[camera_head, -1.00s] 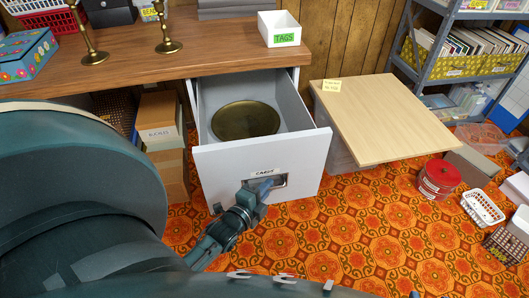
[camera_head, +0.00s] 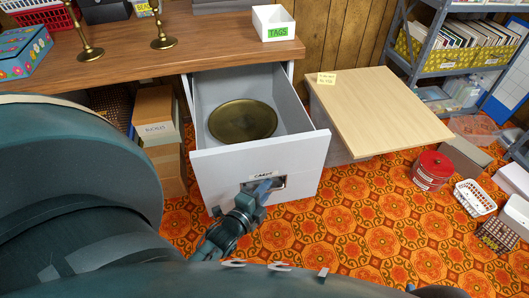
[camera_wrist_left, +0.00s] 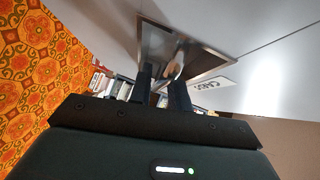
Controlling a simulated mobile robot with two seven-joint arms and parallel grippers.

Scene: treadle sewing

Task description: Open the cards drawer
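The cards drawer (camera_head: 225,170) is a white-fronted drawer under the wooden desktop, pulled well out. A label reading CARDS sits above its metal handle (camera_head: 279,182); the label also shows in the wrist view (camera_wrist_left: 208,85). My left gripper (camera_head: 262,190) is at the handle. In the wrist view its two dark fingers (camera_wrist_left: 161,82) reach into the metal handle recess (camera_wrist_left: 205,52), close together, and appear shut on the handle; the exact contact is partly hidden. A round brass dish (camera_head: 243,121) lies inside the drawer. My right gripper is not in view.
A pale wooden board (camera_head: 380,110) bearing a yellow note is right of the drawer. A red tin (camera_head: 432,170) and white basket (camera_head: 475,197) stand on the orange patterned floor. Boxes (camera_head: 157,125) stand left of the drawer. Floor right of the drawer front is clear.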

